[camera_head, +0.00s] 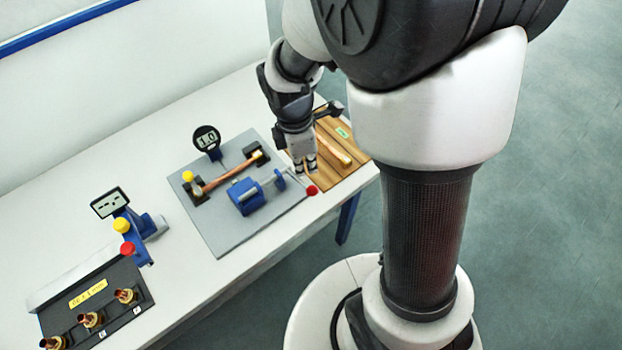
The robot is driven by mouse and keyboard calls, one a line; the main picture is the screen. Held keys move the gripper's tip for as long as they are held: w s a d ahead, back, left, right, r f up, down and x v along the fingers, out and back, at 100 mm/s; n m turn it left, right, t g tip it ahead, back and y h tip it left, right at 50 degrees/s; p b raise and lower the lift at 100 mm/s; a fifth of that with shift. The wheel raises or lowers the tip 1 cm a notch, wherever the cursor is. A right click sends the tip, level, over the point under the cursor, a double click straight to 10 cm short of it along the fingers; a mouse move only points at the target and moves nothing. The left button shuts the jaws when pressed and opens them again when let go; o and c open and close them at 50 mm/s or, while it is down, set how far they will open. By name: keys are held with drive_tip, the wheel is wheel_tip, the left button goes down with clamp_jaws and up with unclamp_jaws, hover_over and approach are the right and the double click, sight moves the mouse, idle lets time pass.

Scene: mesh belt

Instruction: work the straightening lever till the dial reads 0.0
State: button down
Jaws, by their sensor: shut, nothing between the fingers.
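A round black dial (207,140) on a stand at the back of a grey plate (215,235) reads 1.0. In front of it a copper tube (222,177) lies across two black supports. A blue press (247,196) stands at the tube's near side. A thin lever (299,180) with a red knob (312,190) is at the plate's right edge, beside the press. My gripper (305,170) points down, shut and empty, just above and behind the red knob. I cannot tell whether its fingertips touch the lever.
A wooden board (345,175) with another copper tube (335,150) lies to the right, close to my gripper.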

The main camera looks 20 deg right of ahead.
sight(310, 188)
drive_tip(key=f+b, duration=0.6)
drive_tip(key=f, duration=0.1)
drive_tip(key=shift+s+d, duration=0.1)
drive_tip(key=shift+d, duration=0.25)
